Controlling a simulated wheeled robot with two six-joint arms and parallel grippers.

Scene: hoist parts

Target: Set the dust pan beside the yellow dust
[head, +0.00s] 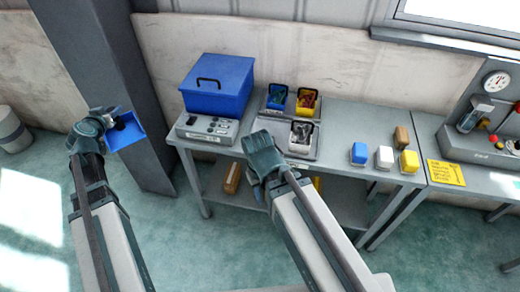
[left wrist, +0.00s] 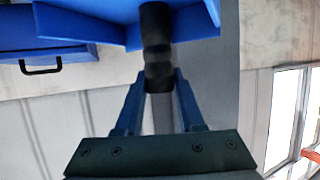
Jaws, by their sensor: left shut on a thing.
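The blue dust pan (head: 126,130) is held up at the left, in front of the grey pillar and away from the table. My left gripper (head: 110,120) is shut on its dark handle. In the left wrist view the black handle (left wrist: 156,45) runs between the two fingers (left wrist: 158,85), with the blue pan (left wrist: 100,22) beyond. My right gripper (head: 264,158) hovers by the table's front edge; its jaws are not clear. I cannot make out any yellow dust for certain; a small yellow thing (head: 317,184) shows below the tabletop, partly hidden by my right arm.
The grey table (head: 338,130) bears a blue lidded box (head: 217,85), a tray with several small bins, and blue, white and yellow blocks (head: 409,162). A brown block (head: 233,178) lies on the lower shelf. A bin (head: 12,130) stands far left. Floor between pillar and table is clear.

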